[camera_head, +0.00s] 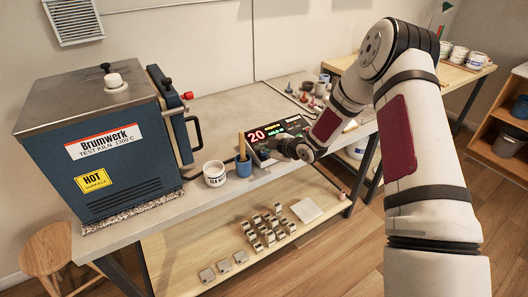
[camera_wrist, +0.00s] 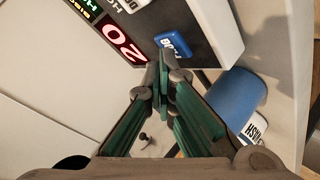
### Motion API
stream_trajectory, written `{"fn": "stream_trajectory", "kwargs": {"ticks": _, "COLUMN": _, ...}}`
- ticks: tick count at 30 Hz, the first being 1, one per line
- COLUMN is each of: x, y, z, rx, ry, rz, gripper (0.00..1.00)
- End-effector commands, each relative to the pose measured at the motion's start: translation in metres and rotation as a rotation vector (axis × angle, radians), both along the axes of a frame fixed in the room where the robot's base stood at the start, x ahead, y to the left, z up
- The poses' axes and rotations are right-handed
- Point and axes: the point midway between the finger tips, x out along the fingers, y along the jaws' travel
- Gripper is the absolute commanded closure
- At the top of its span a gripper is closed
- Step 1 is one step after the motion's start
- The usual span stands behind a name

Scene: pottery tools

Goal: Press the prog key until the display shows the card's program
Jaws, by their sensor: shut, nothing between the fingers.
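The controller (camera_head: 262,149) stands on the bench right of the kiln, with a dark front. Its display (camera_head: 257,136) shows a red 20 and smaller coloured text beside it that I cannot read fully. In the wrist view the display (camera_wrist: 122,45) appears turned, with the red 20 and part of the green text. A blue key (camera_wrist: 172,45) with white lettering, hard to read, sits near the controller's edge. My gripper (camera_wrist: 163,78) is shut and empty, its tips close to the blue key; I cannot tell if they touch. In the head view my gripper (camera_head: 276,148) covers part of the controller. I cannot make out the card.
A blue kiln (camera_head: 110,140) marked hot fills the bench's left. A white labelled cup (camera_head: 214,175) and a blue cup (camera_head: 244,168) stand in front of the controller; the blue cup (camera_wrist: 235,98) is close to my fingers. Small bottles (camera_head: 305,95) stand behind.

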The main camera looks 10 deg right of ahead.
Motion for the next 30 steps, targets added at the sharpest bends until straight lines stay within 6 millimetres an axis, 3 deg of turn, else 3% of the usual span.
{"fn": "stream_trajectory", "kwargs": {"ticks": 25, "x": -0.004, "y": -0.002, "z": 0.016, "rx": 0.000, "ry": 0.000, "rz": 0.000, "gripper": 1.00}}
{"fn": "stream_trajectory", "kwargs": {"ticks": 30, "x": -0.007, "y": -0.002, "z": 0.027, "rx": -0.001, "ry": 0.000, "rz": -0.001, "gripper": 1.00}}
